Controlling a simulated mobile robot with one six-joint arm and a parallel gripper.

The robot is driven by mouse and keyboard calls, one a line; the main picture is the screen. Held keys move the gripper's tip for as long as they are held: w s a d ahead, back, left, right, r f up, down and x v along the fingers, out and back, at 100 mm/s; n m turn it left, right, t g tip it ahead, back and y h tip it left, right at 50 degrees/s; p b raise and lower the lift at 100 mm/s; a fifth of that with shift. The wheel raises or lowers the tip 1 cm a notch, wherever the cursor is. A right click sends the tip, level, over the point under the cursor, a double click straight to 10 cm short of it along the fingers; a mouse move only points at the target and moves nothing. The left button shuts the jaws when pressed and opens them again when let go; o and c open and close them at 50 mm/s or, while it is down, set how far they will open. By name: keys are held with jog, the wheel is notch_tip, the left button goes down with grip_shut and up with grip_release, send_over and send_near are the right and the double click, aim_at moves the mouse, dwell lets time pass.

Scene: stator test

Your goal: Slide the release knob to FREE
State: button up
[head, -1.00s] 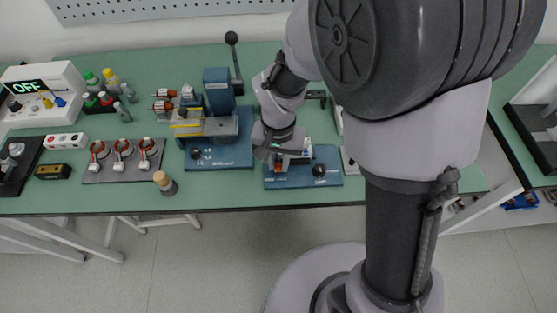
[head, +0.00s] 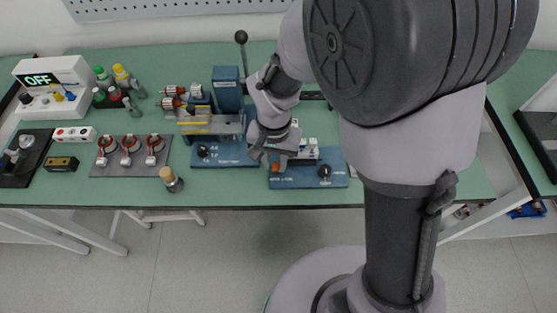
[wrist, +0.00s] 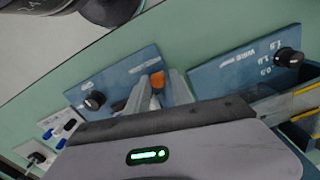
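The small blue fixture (head: 312,180) stands near the table's front edge, with an orange knob (head: 276,169) at its left end and a black dial at its right. The orange knob (wrist: 157,80), which looks like the release knob, also shows in the wrist view, beside faint white lettering too small to read. My gripper (head: 272,156) points down at that left end. In the wrist view my gripper's fingers (wrist: 160,86) stand on either side of the orange knob, with a narrow gap. Contact cannot be made out. The knob's lower part is hidden.
A larger blue fixture (head: 225,157) with its own black dial stands close to the left. A cork-topped bottle (head: 172,180) and a grey tray of rings (head: 130,168) are farther left. A box reading OFF (head: 52,80) is at the back left. Bare green table lies along the front edge.

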aim_at(275, 166)
jog(key=shift+o, duration=1.2)
jog(key=shift+a, duration=0.1)
notch_tip(275, 166, up, 17)
jog(key=p, duration=0.7)
jog(key=shift+r+p, duration=0.2)
jog(key=shift+p, duration=0.15)
